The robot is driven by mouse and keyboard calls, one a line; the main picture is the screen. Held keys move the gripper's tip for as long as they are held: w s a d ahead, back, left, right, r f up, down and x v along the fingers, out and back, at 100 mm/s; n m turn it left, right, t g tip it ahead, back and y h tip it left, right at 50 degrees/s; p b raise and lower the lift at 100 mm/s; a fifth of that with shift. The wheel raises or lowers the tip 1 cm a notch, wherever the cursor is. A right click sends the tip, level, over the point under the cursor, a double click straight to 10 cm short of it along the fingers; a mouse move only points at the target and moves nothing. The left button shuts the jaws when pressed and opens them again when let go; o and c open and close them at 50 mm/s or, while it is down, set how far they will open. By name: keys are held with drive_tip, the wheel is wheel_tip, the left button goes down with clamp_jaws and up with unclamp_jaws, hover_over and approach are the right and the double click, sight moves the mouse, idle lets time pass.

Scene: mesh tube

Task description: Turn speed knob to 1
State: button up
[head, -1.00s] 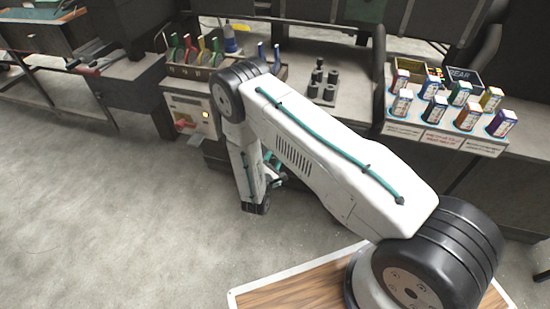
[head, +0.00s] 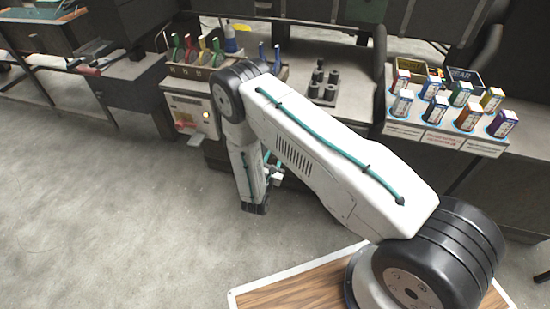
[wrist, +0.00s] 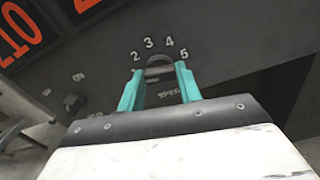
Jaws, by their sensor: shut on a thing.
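The speed knob (wrist: 159,59) is a dark round knob on a dark panel in the wrist view. My gripper (wrist: 159,73) is shut on the knob, one teal finger on each side. A partly covered "SPEED" label (wrist: 171,93) shows between the fingers. The knob's pointer cannot be made out. In the head view my arm hides the knob and most of the gripper.
Orange displays (wrist: 22,32) sit at the wrist view's upper left. A small dark switch (wrist: 73,104) with an ON label is left of my gripper. In the head view, a bench holds colored handles (head: 195,50), and boxes (head: 435,108) stand right. Open floor (head: 100,210) lies left.

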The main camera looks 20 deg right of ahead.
drive_tip(key=shift+s+d+f, duration=0.1)
drive_tip(key=shift+s+f, duration=0.05)
drive_tip(key=shift+f, duration=0.05)
drive_tip(key=o, duration=1)
drive_tip(key=shift+r, duration=0.1)
drive_tip(key=v, duration=0.7)
drive_tip(key=shift+s+a, duration=0.25)
